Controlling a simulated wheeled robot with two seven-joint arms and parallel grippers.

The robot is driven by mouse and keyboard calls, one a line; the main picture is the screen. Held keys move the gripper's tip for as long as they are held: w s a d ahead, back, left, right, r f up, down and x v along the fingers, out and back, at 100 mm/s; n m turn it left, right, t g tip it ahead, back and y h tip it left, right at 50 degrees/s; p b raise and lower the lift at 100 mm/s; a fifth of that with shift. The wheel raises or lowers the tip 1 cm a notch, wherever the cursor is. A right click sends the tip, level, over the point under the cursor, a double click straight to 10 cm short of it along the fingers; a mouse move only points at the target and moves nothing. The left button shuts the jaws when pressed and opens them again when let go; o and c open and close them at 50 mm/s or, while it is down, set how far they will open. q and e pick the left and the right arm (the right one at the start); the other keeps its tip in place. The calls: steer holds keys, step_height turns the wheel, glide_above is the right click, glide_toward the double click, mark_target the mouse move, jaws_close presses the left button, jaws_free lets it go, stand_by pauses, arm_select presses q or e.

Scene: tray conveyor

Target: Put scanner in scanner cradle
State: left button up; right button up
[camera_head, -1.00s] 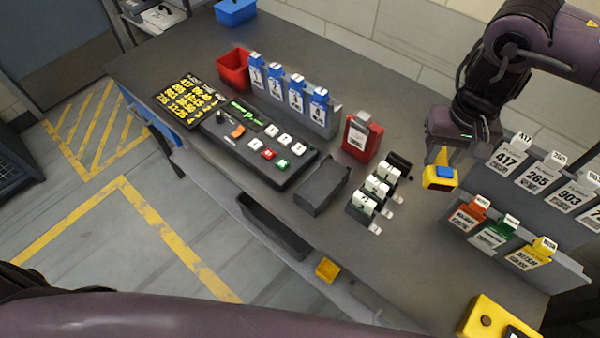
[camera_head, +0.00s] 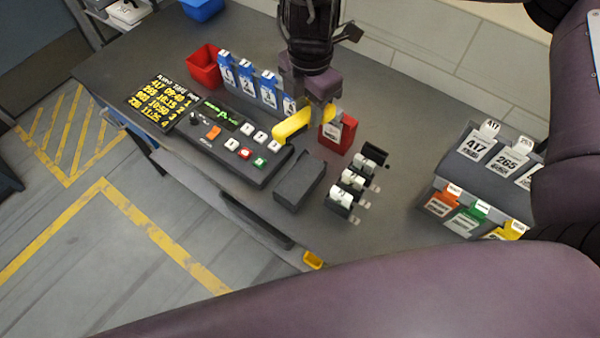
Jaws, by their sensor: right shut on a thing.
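The yellow scanner (camera_head: 291,124) is held in my right gripper (camera_head: 316,108), which points down at the top middle of the view. The scanner is above the table, over the right end of the button console and left of the red holder. It lies about lengthwise, slanting down to the left. The gripper's fingers partly hide its right end. A dark grey box-like block (camera_head: 300,182), which looks like the scanner cradle, stands on the table below and in front of the scanner, apart from it. My left gripper is not in view.
The button console (camera_head: 222,160) lies left of the block. Blue numbered tags (camera_head: 246,78) stand behind it, with a red bin (camera_head: 205,65) further left. A red holder (camera_head: 339,135) and a black rack of white rolls (camera_head: 352,187) stand to the right. The table's right-centre is clear.

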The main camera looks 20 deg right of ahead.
steer(key=shift+a+r+n, duration=0.25)
steer(key=shift+n, duration=0.85)
steer(key=shift+f+n, duration=0.3)
glide_above(304, 173)
step_height(304, 173, down, 15)
steer(key=shift+r+b, duration=0.1)
steer(key=shift+b, duration=0.2)
step_height(304, 173, down, 4)
steer(key=shift+r+b, duration=0.1)
steer(key=shift+b, duration=0.35)
steer(key=shift+w+f, duration=0.1)
steer(key=shift+f, duration=0.35)
steer(key=shift+f, duration=0.15)
steer(key=o, duration=1.1)
